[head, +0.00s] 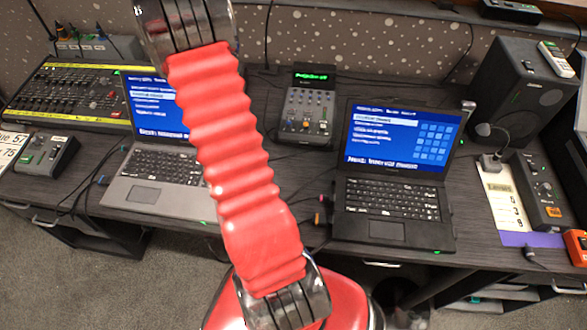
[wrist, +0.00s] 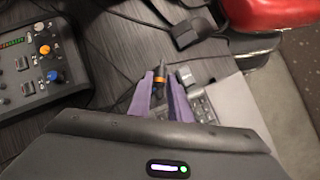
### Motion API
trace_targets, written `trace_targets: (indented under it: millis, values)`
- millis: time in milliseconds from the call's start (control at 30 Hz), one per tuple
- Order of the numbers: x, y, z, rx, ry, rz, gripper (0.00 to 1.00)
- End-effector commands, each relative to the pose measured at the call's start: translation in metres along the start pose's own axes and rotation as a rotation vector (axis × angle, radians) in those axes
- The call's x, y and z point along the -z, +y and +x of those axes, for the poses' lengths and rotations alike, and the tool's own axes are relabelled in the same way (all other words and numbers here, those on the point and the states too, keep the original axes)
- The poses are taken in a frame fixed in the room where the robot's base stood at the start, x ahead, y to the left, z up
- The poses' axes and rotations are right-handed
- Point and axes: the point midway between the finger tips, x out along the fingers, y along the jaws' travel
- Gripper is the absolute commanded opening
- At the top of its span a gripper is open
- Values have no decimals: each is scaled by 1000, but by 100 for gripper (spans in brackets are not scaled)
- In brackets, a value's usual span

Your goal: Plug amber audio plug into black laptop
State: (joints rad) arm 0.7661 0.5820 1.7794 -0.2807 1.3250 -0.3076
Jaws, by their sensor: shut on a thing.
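The black laptop (head: 385,205) stands open on the right half of the desk in the head view, its blue screen lit. The amber audio plug (wrist: 160,79), black with an orange band, shows between the purple fingers of my gripper (wrist: 164,92) in the wrist view. My gripper is shut on it, over the desk beside a grey keyboard edge. In the head view my red arm crosses the middle and my gripper is hidden. I cannot see the laptop's sockets clearly.
A grey laptop (head: 160,185) is open left of my arm. A small mixer (head: 307,112) stands behind, between the laptops. Small coloured plugs (head: 318,217) lie near the black laptop's left edge. A speaker (head: 515,90) stands at right. Cables cross the desk.

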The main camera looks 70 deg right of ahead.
Motion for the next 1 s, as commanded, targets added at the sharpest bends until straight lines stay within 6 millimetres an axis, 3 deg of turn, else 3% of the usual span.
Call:
trace_targets:
  millis: [200,433,600,1000]
  values:
    - [-47,47,63,-60,-8,-85,0]
    - [-76,69,124,-187,-6,-300,0]
    - [-70,70,136,-258,1,-417,0]
    - [-66,71,138,-281,2,-450,0]
